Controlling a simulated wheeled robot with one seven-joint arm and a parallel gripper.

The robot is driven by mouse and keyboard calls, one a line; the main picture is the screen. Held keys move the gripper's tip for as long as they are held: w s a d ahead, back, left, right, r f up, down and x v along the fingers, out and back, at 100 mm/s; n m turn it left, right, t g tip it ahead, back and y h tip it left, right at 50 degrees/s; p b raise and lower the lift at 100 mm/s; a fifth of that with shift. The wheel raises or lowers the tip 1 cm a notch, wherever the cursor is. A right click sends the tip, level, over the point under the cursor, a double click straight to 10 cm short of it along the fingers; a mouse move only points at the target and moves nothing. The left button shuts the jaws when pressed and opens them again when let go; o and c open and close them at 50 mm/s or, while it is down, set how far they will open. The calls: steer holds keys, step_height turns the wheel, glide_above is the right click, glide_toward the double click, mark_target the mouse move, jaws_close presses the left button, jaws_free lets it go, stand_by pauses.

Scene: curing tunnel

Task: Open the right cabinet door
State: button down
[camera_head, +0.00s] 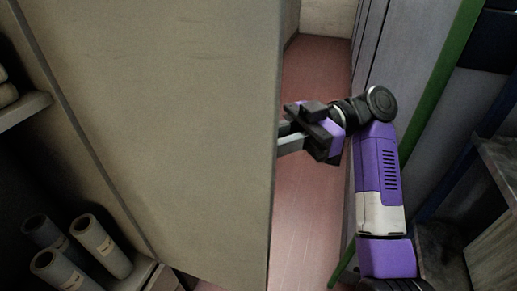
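A large plain beige panel (180,110), which looks like the right cabinet door, stands swung out and fills the middle of the view. To its left, the cabinet interior shows a shelf (25,108) and several pale rolls (92,238). My gripper (284,144) is at the panel's free right edge, coming from the right. Its pale finger part reaches the edge, and its tips are hidden behind the panel or end there. I cannot tell whether it touches the panel or how far apart the fingers are. No handle is visible.
Reddish floor (312,85) shows between the panel and a grey wall-like surface (395,50) on the right. A green post (440,75) and grey shelving (495,165) stand close to my arm on the right.

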steer(key=shift+w, duration=0.15)
steer(key=c, duration=1.3)
jaws_free()
steer(key=shift+a, duration=0.1)
steer(key=shift+b+v, duration=0.55)
steer(key=shift+v, duration=3.4)
